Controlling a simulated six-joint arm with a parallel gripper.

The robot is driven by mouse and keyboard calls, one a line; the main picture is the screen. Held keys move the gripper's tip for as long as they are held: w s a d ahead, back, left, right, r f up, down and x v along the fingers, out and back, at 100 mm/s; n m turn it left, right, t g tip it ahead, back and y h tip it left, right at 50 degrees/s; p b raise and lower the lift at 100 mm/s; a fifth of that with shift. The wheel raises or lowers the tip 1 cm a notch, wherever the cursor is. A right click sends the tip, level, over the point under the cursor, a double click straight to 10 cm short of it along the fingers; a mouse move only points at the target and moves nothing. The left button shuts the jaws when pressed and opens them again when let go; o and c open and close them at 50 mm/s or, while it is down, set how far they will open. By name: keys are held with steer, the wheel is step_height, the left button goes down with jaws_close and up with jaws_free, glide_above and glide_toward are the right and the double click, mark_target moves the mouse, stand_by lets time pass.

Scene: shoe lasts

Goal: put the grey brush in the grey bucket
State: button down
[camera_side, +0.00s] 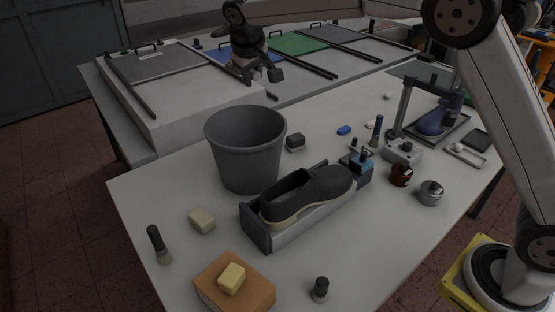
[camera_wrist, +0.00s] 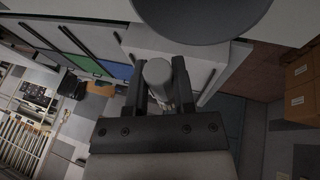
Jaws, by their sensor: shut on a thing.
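The grey bucket (camera_side: 246,158) stands upright on the white table, its open mouth facing up. In the wrist view a dark round shape at the top appears to be the bucket (camera_wrist: 200,14). My gripper (camera_side: 262,74) is above the bucket's far rim in the side view, apart from it. In the wrist view my gripper (camera_wrist: 161,80) is shut on a light grey cylindrical piece, the grey brush (camera_wrist: 158,74), held between the two dark fingers. Most of the brush is hidden, and it is hard to make out in the side view.
A dark shoe (camera_side: 308,193) on a stand is right of the bucket. A dark-handled brush (camera_side: 158,245), a pale block (camera_side: 202,221) and an orange box (camera_side: 235,285) are in front. A raised bench with coloured panels (camera_side: 296,43) stands behind.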

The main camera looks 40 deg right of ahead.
mark_target(248, 152)
steer(key=shift+t, duration=0.4)
steer(key=shift+w+a+f, duration=0.1)
steer(key=shift+f, duration=2.25)
steer(key=shift+f, duration=0.2)
step_height(248, 152, down, 11)
steer(key=shift+r, duration=0.2)
steer(key=shift+c, duration=1.9)
jaws_free()
